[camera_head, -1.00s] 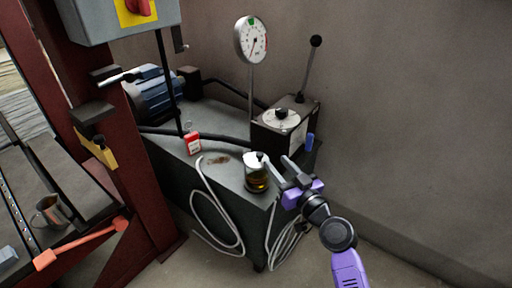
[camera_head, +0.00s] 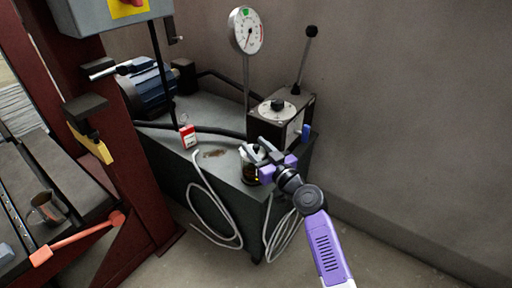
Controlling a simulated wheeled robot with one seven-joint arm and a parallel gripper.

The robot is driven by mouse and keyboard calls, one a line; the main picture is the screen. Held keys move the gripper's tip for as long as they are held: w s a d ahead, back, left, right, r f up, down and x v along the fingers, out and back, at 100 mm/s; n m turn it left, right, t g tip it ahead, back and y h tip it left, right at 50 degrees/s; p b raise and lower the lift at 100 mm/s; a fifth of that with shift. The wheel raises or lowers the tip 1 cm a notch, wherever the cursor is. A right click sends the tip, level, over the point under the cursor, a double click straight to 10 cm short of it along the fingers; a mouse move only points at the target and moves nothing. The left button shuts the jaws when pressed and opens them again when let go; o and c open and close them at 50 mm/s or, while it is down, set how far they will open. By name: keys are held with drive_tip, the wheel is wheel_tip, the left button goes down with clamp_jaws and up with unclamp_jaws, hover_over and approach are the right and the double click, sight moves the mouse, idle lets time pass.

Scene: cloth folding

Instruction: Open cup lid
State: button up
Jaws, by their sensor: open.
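The cup (camera_head: 249,177) is a small glass jar with dark amber liquid, upright on the front right corner of a grey cabinet top. Its pale lid (camera_head: 244,154) is largely hidden behind my gripper. My gripper (camera_head: 254,150) has two grey fingers on a purple body and comes in from the lower right. The fingers are apart, at the height of the lid and overlapping it in the picture. I cannot tell whether they touch it.
A black box (camera_head: 281,120) with a dial and a tall lever stands just behind the cup. A pressure gauge (camera_head: 246,30) rises on a post. A red-and-white packet (camera_head: 188,137) lies left on the cabinet top (camera_head: 215,125). White hoses (camera_head: 210,215) hang in front.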

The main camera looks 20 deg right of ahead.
drive_tip(key=shift+c, duration=0.4)
clamp_jaws()
idle(1.1)
